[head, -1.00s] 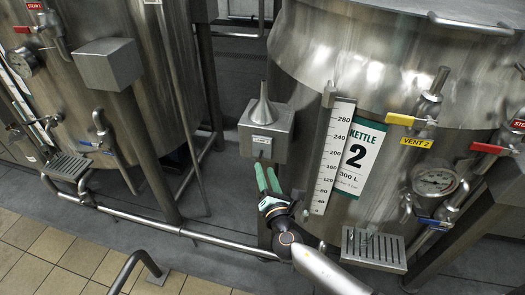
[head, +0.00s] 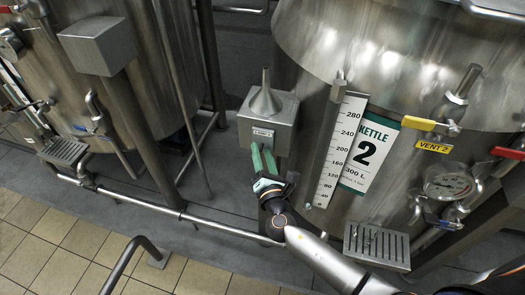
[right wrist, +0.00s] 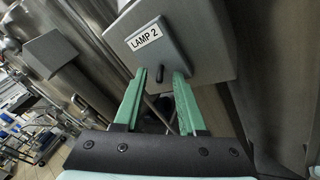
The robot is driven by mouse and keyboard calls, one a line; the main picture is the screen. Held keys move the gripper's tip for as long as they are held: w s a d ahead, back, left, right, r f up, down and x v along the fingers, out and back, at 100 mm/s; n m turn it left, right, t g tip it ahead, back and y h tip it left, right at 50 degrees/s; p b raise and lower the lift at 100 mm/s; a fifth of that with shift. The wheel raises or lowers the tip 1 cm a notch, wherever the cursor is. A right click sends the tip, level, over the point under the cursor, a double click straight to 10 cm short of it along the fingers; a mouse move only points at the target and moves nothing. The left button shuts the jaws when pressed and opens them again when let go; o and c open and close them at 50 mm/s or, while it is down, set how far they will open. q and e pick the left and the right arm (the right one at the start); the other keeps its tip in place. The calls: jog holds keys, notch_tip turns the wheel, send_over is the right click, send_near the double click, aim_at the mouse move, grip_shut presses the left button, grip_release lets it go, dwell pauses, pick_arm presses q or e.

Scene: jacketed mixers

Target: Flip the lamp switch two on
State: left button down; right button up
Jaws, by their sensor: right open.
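The lamp 2 switch box (head: 283,108) is a grey metal box with a funnel-shaped top, left of kettle 2 in the head view. Its white label reads "LAMP 2" in the right wrist view (right wrist: 144,38). A small dark toggle lever (right wrist: 160,74) sticks out below that label. My right gripper (head: 262,147) is at the lower front of the box. In the right wrist view its open green fingers (right wrist: 161,80) stand one on each side of the lever, with a gap visible on both sides. Whether the lever is up or down is unclear. My left gripper is not in view.
Kettle 2 (head: 410,100) stands right of the box, with a level scale (head: 341,150), a yellow-handled vent valve (head: 425,123) and a gauge (head: 447,184). Another kettle (head: 140,60) is at left. A low pipe (head: 145,208) runs above the floor. A curved rail (head: 122,268) is in front.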

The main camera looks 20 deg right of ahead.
grip_shut()
dwell(0.6)
